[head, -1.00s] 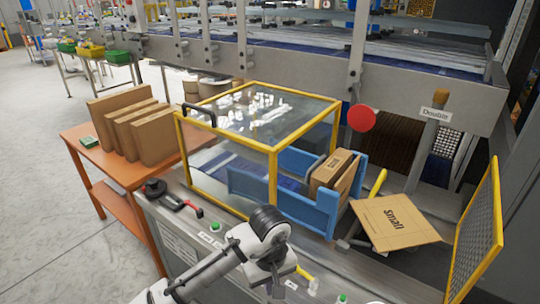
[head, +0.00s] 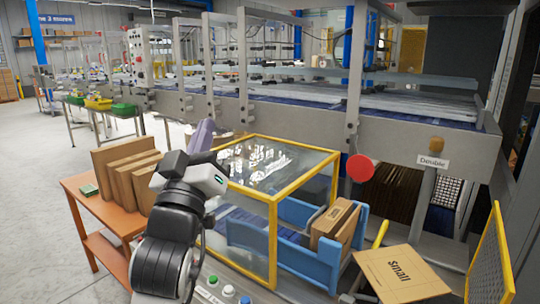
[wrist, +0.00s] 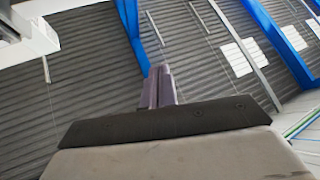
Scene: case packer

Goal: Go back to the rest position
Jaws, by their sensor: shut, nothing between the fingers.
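My gripper (head: 201,137) is raised in front of the left part of the yellow-framed clear guard in the head view, pointing up and away. Its purple-grey fingers are together with nothing between them. In the wrist view the shut fingers (wrist: 158,88) point at the far wall and touch nothing. My arm bends up from the bottom of the head view and hides part of the machine's control panel and the guard's left side.
The yellow-framed guard (head: 275,240) stands right of my arm. An orange table (head: 85,185) with several flat cartons (head: 120,180) is at left. A blue carrier (head: 310,265) holds brown boxes (head: 333,222). A flat "small" carton (head: 400,272) lies at right. Open floor is at far left.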

